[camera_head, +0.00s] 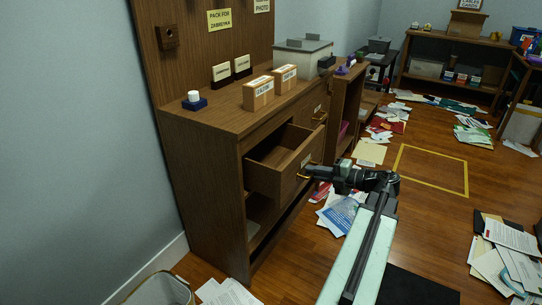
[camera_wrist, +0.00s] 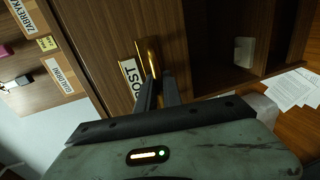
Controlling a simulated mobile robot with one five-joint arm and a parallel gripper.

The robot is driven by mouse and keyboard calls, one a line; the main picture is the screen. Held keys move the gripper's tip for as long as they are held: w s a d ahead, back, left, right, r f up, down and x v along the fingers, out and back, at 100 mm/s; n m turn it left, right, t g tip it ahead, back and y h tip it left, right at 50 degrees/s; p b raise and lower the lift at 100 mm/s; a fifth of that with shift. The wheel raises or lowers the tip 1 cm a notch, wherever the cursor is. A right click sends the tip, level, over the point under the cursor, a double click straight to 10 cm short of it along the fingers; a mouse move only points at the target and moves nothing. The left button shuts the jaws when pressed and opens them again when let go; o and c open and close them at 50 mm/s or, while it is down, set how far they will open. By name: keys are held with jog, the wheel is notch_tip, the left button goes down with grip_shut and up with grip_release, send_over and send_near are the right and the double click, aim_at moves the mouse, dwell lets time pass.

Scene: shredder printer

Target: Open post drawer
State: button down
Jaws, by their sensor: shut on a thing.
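The post drawer (camera_head: 290,178) is a brown wooden drawer in the cabinet, pulled well out, with its empty-looking inside showing from above. In the wrist view its white POST label (camera_wrist: 131,76) sits beside a brass handle (camera_wrist: 149,58). My gripper (camera_head: 308,172) reaches the drawer front from the right. In the wrist view its two dark fingers (camera_wrist: 159,84) are shut on the handle, and the fingertips partly cover it.
The cabinet top (camera_head: 208,118) holds two cardboard boxes (camera_head: 258,93) and a grey-lidded bin (camera_head: 302,55). Another drawer handle (camera_head: 319,116) is farther back. Papers (camera_head: 340,212) lie on the floor under my arm. A bin (camera_head: 160,290) stands at the front left. Floor inside the yellow outline (camera_head: 432,168) is clear.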

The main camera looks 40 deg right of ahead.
jog(key=f+v, duration=0.1)
jog(key=v, duration=0.6)
jog(key=shift+s, duration=0.45)
jog(key=c, duration=0.8)
grip_release()
jog(key=shift+d+f, duration=0.1)
jog(key=shift+f, duration=0.05)
jog(key=p+v, duration=0.1)
jog(key=v, duration=0.5)
